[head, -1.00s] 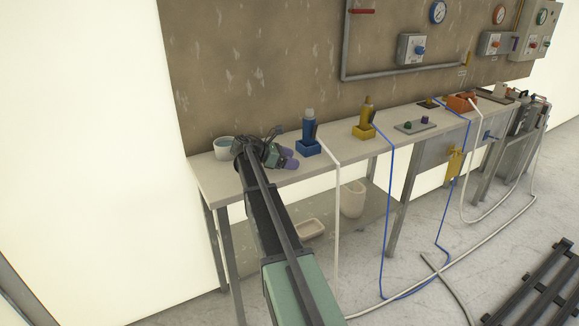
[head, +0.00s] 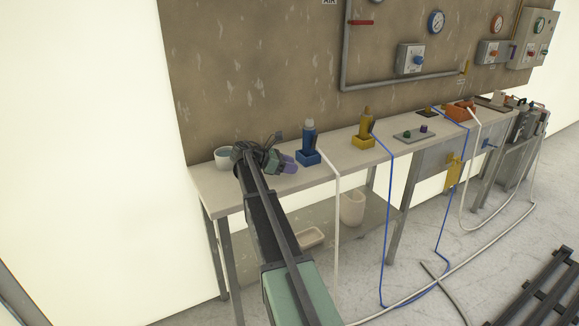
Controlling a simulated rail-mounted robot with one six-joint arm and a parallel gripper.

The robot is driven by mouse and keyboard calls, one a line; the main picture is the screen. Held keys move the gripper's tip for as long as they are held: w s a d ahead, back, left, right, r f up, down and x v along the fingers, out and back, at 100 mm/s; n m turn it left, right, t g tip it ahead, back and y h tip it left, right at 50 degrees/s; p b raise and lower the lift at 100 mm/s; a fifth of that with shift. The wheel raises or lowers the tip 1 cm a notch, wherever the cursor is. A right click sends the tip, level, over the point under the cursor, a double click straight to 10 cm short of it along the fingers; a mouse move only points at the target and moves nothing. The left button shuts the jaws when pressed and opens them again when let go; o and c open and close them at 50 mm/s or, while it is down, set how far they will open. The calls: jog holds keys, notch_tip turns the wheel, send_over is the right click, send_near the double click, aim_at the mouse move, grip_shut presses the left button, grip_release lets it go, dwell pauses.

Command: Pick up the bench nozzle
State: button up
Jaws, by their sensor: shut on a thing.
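My gripper (head: 287,164) is low over the left part of the bench (head: 345,151), with its purple fingers close together. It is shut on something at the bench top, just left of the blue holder. The fingers and wrist hide what is between them; from its place I take it for the bench nozzle, but I cannot see its shape.
A blue bottle-like tool (head: 308,131) stands in a blue holder (head: 308,158) close right of my gripper, with a white hose. A yellow one (head: 367,122) stands farther right. A pale cup (head: 222,158) is left of my wrist. A tray (head: 401,137) holds small parts.

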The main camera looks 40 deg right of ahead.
notch_tip(320, 180, up, 19)
jog(key=p, duration=1.7)
jog(key=shift+f, duration=0.2)
